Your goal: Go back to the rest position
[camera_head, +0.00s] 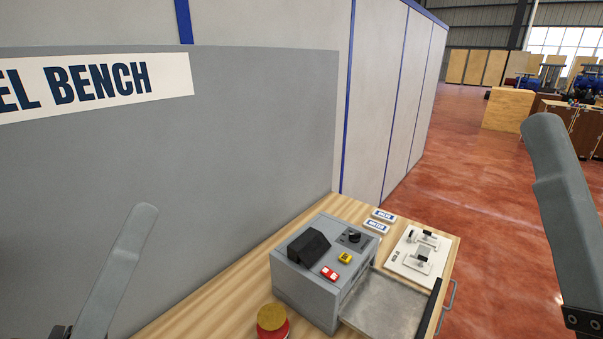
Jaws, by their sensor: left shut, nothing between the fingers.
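My left gripper (125,245) shows at the lower left as a grey, slanted shape in front of the grey panel. It is shut with nothing held, and it is apart from the things on the bench. A grey part of my own body shows at the right edge, over the red floor.
A grey box (312,289) with a black hood, red and yellow buttons and a knob stands on the wooden bench (203,306). A grey panel (240,130) rises behind.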

